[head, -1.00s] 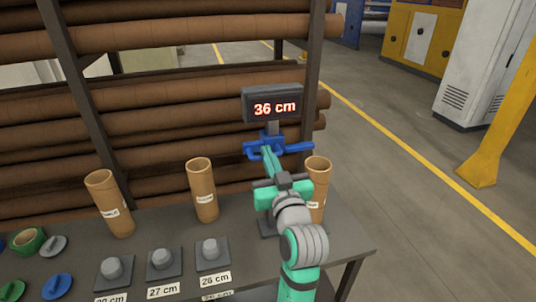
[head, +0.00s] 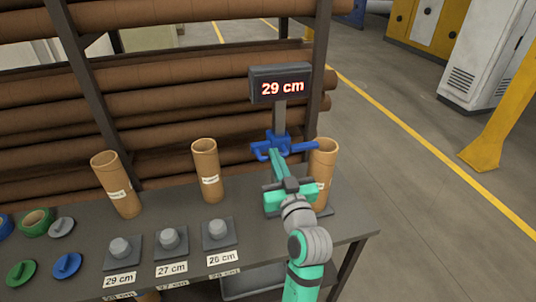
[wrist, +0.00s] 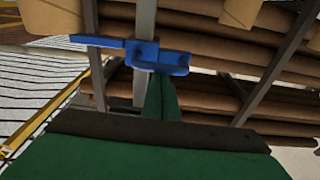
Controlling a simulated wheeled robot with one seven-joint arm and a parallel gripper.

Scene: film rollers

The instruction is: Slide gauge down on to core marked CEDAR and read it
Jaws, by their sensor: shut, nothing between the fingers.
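The gauge has a dark display (head: 280,84) that reads 29 cm in red, on top of a grey post (head: 279,120). Its blue slider (head: 272,147) has an arm reaching right, at the top of the right-hand cardboard core (head: 323,165); I cannot tell whether they touch. My gripper (head: 279,160) is shut with its fingertips at the slider, nothing between them. The wrist view shows the slider (wrist: 158,57) just beyond my fingers. Two more cores, a left one (head: 117,185) and a middle one (head: 207,170), stand on the bench. Their labels are too small to read.
Several pegs on square bases, such as this one (head: 220,232), line the bench front with tags of 29, 27 and 26 cm. Green, blue and grey discs (head: 66,265) lie at the left. A rack of long brown tubes (head: 200,105) stands behind.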

